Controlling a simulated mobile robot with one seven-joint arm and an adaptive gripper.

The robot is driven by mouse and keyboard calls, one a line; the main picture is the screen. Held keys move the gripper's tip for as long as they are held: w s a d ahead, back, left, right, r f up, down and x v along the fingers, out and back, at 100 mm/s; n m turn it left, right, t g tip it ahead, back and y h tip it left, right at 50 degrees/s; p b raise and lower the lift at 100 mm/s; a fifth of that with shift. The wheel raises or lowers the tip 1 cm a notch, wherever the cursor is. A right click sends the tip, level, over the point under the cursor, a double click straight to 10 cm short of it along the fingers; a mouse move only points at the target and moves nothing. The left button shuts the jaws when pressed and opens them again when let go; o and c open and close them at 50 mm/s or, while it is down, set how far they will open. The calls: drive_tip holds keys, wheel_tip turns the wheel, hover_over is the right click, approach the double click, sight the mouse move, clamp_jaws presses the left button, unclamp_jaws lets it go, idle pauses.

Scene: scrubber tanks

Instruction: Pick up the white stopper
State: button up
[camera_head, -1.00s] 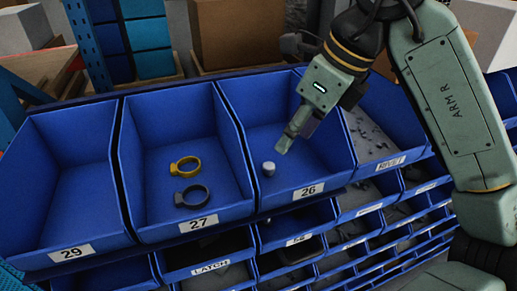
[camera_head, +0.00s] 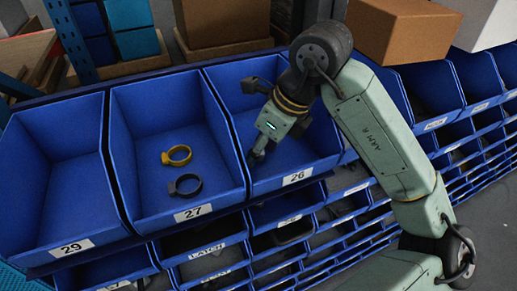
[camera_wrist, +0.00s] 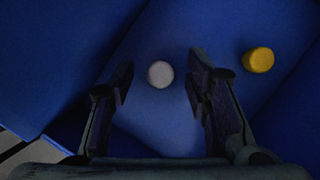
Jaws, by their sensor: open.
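The white stopper (camera_wrist: 160,74) is a small round piece on the blue floor of bin 26 (camera_head: 310,160). In the wrist view it lies between my gripper's two fingertips, with a gap on each side. My gripper (camera_head: 256,157) is open, reaching down into bin 26, with its fingers over the bin's left part. In the head view the stopper does not show; my gripper seems to hide it.
A yellow round piece (camera_wrist: 258,60) lies right of my right finger in the wrist view. Bin 27 holds a yellow ring clamp (camera_head: 177,155) and a dark ring clamp (camera_head: 185,185). Bin 29 (camera_head: 50,190) is empty. Blue bin walls stand close around my gripper.

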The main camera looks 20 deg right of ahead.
drive_tip(key=shift+f, duration=0.1)
drive_tip(key=shift+c, duration=0.3)
drive_tip(key=c, duration=0.8)
drive_tip(key=shift+c, duration=0.2)
